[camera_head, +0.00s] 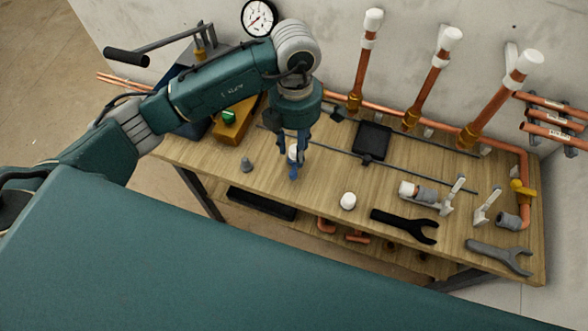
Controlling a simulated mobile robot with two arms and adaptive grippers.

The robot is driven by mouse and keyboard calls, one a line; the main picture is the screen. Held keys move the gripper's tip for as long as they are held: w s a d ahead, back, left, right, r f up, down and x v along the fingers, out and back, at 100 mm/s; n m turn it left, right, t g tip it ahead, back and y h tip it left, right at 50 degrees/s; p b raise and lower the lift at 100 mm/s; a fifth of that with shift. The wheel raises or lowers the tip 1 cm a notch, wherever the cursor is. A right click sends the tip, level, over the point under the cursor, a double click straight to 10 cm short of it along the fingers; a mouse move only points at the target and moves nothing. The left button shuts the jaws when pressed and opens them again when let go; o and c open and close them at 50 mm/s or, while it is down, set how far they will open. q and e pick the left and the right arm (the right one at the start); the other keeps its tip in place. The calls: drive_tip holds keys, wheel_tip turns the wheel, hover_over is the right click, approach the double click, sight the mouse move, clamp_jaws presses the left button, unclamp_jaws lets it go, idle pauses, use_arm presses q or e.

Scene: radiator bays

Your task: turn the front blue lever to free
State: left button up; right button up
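My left gripper (293,160) comes down from above onto the middle left of the wooden workbench, pointing downward. Its dark blue fingers sit around a small upright part with a white section (293,152). Blue shows just below that section, but I cannot tell whether it is the blue lever or the fingertips. The fingers hide most of this part, and I cannot tell whether they press on it. No other blue lever shows clearly. My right gripper is not in view.
The workbench (330,187) also holds a white cap (348,200), a black wrench (405,225), a grey wrench (500,256), and white-handled valves (453,195). Upright copper pipes (365,65) stand along the back.

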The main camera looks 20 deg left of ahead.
use_arm(q)
drive_tip(key=p, duration=0.2)
hover_over(294, 173)
drive_tip(key=f, duration=0.5)
drive_tip(key=shift+a+f, duration=0.25)
drive_tip(key=shift+a, duration=0.15)
drive_tip(key=f, duration=0.3)
drive_tip(key=f+p, duration=0.1)
drive_tip(key=shift+d+f, duration=0.25)
drive_tip(key=shift+d, duration=0.1)
drive_tip(key=shift+a+f, duration=0.1)
drive_tip(key=shift+f, duration=0.2)
drive_tip(key=c, duration=0.7)
clamp_jaws()
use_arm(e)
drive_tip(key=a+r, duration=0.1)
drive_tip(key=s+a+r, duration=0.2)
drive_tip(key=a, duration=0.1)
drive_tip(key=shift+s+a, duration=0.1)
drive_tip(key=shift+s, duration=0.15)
